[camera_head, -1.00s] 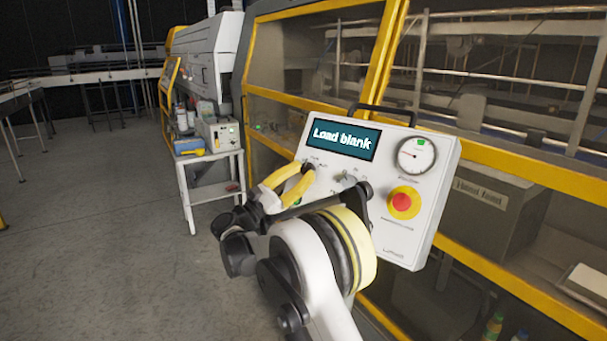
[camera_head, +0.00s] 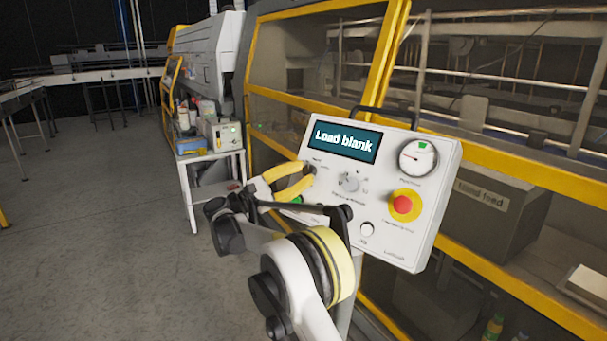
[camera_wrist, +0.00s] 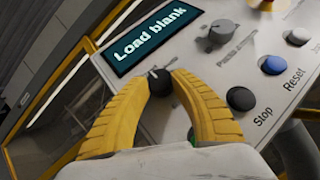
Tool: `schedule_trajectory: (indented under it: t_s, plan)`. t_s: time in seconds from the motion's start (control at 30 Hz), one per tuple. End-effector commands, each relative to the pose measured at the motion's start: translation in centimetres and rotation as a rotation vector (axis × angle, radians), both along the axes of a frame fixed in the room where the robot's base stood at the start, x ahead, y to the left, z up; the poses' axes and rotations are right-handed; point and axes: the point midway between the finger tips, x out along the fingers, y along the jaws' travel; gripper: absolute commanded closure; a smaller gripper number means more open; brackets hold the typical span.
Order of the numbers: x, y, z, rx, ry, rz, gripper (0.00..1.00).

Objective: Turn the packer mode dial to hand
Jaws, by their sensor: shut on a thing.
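The control panel (camera_head: 405,232) is a light grey box with a screen (camera_head: 345,139) reading "Load blank". The mode dial (camera_wrist: 159,84) is a small dark knob with a pale pointer, just below the screen in the wrist view. My gripper (camera_wrist: 160,79) has yellow fingers closed around the knob from both sides. In the head view my gripper (camera_head: 308,178) reaches the panel's left part, and its fingers mostly hide the knob. The dial's labels are hidden or too small to read in the wrist view.
A second grey knob (camera_head: 348,182), a red stop button on yellow (camera_head: 403,204) and a gauge (camera_head: 418,157) sit on the panel. The wrist view shows a blue Reset button (camera_wrist: 273,65) and a dark Stop button (camera_wrist: 241,99) nearby. A small cart (camera_head: 214,156) stands left of the panel.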

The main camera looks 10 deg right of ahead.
Motion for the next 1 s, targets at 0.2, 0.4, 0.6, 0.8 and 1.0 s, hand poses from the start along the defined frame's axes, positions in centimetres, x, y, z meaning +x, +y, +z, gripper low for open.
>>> schedule_trajectory:
  t_s: [0.2, 0.4, 0.6, 0.8, 1.0]
  plan:
    - [0.0, -0.1, 0.1, -0.002, 0.000, 0.001, 0.44]
    - [0.0, 0.0, 0.1, -0.002, 0.001, 0.000, 0.44]
    - [-0.1, 1.1, -0.3, -0.001, 0.000, 0.002, 0.44]
    - [-0.9, 5.1, -1.6, -0.001, 0.001, 0.004, 0.44]
    - [-1.7, 8.9, -2.9, -0.002, 0.000, 0.002, 0.44]
